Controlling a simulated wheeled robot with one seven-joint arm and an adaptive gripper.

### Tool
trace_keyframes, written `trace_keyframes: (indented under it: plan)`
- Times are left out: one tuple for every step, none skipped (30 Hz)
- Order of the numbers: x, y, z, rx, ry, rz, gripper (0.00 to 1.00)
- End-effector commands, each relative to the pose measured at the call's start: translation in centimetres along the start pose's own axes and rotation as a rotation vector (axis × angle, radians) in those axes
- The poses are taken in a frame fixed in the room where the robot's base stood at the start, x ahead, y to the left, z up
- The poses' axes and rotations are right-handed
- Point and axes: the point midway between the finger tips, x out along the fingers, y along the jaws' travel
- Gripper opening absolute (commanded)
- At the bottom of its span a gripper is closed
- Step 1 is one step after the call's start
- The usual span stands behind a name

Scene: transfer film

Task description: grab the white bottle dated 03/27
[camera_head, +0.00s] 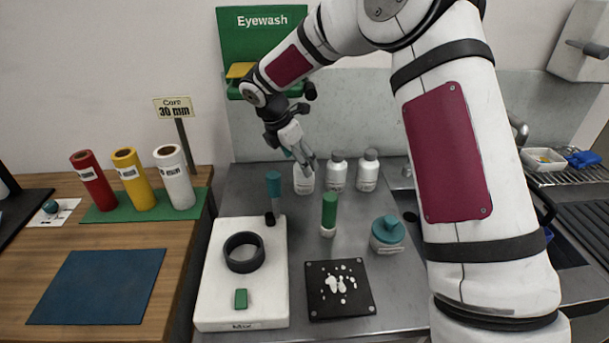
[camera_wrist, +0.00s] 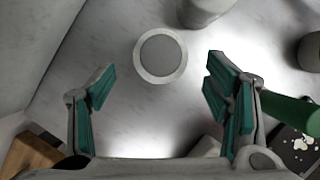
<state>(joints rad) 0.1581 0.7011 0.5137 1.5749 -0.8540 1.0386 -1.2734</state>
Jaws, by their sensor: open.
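Three white bottles stand in a row at the back of the grey bench: the left one (camera_head: 304,182), the middle one (camera_head: 337,174) and the right one (camera_head: 368,172). Their labels are too small to read, so I cannot tell which is dated 03/27. My gripper (camera_head: 301,160) hangs over the left bottle and hides its top. In the wrist view my gripper (camera_wrist: 158,75) is open, its teal-padded fingers well apart. Parts of other bottles show at the top (camera_wrist: 205,8) and right edge (camera_wrist: 310,50).
A green-topped cylinder (camera_head: 329,212) stands in front of the bottles, and a teal-lidded jar (camera_head: 387,235) to the right. A white device (camera_head: 218,300) with a dark ring (camera_head: 244,252) is at front left. A black plate (camera_head: 358,300) holds white bits. A wall is close behind.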

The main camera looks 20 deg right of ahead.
Motion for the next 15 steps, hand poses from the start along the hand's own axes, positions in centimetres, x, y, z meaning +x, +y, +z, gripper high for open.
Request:
trace_keyframes:
  plan:
    - [0.1, 0.0, 0.3, 0.001, 0.000, 0.000, 0.71]
    - [0.2, 0.0, 0.5, 0.002, 0.000, -0.001, 0.71]
    - [0.4, -0.1, 0.8, 0.003, 0.001, -0.001, 0.71]
    - [0.5, -0.1, 1.2, 0.003, 0.001, -0.001, 0.71]
    - [0.7, -0.1, 1.6, 0.003, 0.001, -0.002, 0.71]
    - [1.5, -0.1, 1.4, -0.001, 0.003, -0.004, 0.71]
    - [2.1, -0.1, 1.4, -0.001, 0.002, -0.004, 0.71]
    - [2.6, -0.2, 1.4, 0.000, 0.002, -0.005, 0.71]
    - [3.2, -0.2, 1.3, -0.001, 0.003, -0.004, 0.71]
    - [3.7, -0.1, 1.4, -0.001, 0.002, -0.003, 0.71]
    - [4.1, -0.1, 1.4, -0.001, 0.002, -0.003, 0.71]
    - [4.6, -0.1, 1.4, -0.001, 0.002, -0.003, 0.71]
    - [4.8, -0.1, 1.4, 0.000, 0.001, -0.003, 0.71]
    - [5.1, -0.1, 1.4, 0.000, 0.001, -0.002, 0.71]
    - [5.3, -0.1, 1.4, 0.000, 0.000, -0.001, 0.71]
